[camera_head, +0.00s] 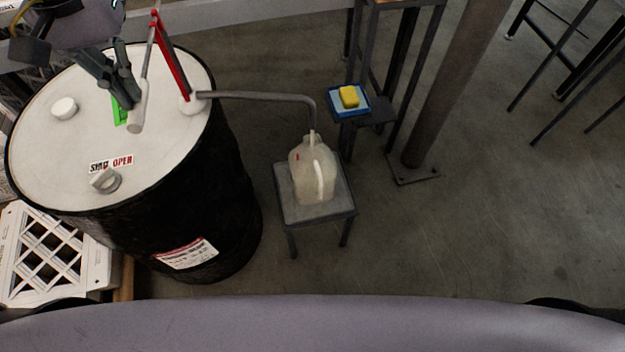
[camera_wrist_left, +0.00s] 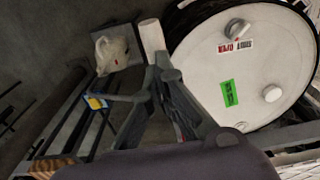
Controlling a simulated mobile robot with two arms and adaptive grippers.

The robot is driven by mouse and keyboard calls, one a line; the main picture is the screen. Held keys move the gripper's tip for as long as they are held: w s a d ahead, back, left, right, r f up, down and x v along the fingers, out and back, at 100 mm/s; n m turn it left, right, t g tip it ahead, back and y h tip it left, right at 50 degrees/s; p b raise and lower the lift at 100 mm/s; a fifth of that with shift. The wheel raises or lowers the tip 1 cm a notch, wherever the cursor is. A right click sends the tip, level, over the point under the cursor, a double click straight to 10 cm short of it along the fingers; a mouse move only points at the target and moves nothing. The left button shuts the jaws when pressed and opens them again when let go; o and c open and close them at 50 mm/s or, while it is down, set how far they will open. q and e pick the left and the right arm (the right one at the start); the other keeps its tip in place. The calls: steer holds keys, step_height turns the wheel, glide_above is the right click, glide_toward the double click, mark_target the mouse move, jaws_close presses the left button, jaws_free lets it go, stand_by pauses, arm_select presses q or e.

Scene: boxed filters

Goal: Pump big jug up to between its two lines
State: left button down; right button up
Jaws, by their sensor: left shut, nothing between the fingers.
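The translucent big jug (camera_head: 312,172) stands upright on a small grey stool (camera_head: 298,214), with a small red mark on its side. Its fill level and two lines are too small to tell. It also shows in the left wrist view (camera_wrist_left: 112,50). A grey spout (camera_head: 260,96) runs from the pump to the jug's mouth. The pump's red lever (camera_head: 170,55) rises above the drum, and a pale cylindrical handle (camera_head: 138,112) hangs beside it, also in the left wrist view (camera_wrist_left: 151,36). My left gripper (camera_head: 131,98) is shut and empty, close by the handle; contact is unclear. My right gripper is out of view.
The black drum (camera_head: 225,190) has a white lid with caps and labels. A blue tray with a yellow sponge (camera_head: 349,97) sits on a ledge right of the spout. A column (camera_head: 440,100) and dark frames stand at the right. Open floor lies right of the stool.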

mark_target(137, 103)
arm_select(q)
steer(key=shift+f+b, duration=0.3)
steer(key=shift+f, duration=0.3)
steer(key=shift+f+b, duration=1)
steer(key=shift+f, duration=0.2)
steer(key=shift+f+b, duration=0.85)
steer(key=shift+b, duration=0.05)
steer(key=shift+r, duration=0.15)
step_height(137, 103, up, 11)
steer(key=p, duration=0.8)
steer(key=shift+w+r+p, duration=0.15)
steer(key=shift+r+p, duration=0.05)
steer(key=shift+p, duration=0.15)
steer(key=shift+f, duration=0.1)
